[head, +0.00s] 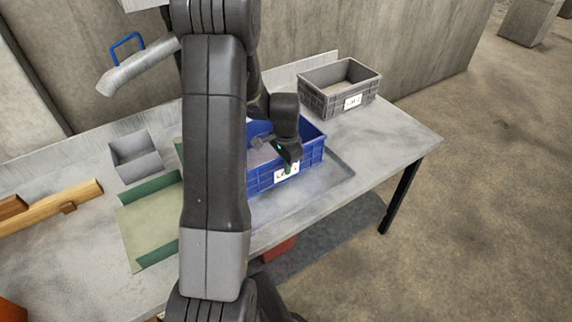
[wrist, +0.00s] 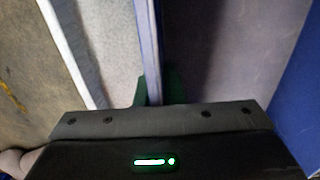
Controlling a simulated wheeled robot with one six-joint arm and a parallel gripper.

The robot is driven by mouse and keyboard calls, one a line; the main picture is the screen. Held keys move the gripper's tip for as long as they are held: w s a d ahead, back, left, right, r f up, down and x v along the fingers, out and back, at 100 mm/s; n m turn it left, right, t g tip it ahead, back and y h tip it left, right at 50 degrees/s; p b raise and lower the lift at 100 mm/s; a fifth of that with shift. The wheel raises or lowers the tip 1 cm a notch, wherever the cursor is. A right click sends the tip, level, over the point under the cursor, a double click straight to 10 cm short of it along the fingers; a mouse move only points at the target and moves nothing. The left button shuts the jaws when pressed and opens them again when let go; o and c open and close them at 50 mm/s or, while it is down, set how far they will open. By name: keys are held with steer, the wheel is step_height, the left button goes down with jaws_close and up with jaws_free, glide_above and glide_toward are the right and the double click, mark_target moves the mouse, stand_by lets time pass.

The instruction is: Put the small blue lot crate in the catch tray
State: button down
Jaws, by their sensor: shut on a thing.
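The blue lot crate (head: 312,151) is in the middle of the table, partly hidden behind my arm in the head view. It has a white label on its near side and appears to be on or just over the grey catch tray (head: 335,182); I cannot tell whether it touches the tray's floor. My gripper (head: 290,166) is shut on the crate's near wall, above the label. In the wrist view the crate wall (wrist: 150,45) runs between the green fingertips of my gripper (wrist: 160,88), with the crate's inside to the right.
A grey crate (head: 313,97) with a label stands at the back right. A small grey bin (head: 137,168), a green-edged board (head: 140,225) and wooden pieces (head: 50,207) lie to the left. A metal chute (head: 135,70) is above them. The table's right end is clear.

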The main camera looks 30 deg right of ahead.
steer(key=shift+f, duration=0.2)
steer(key=c, duration=1.5)
jaws_free()
steer(key=shift+c, duration=0.2)
steer(key=shift+r, duration=0.1)
step_height(320, 180, up, 12)
steer(key=shift+r, duration=0.15)
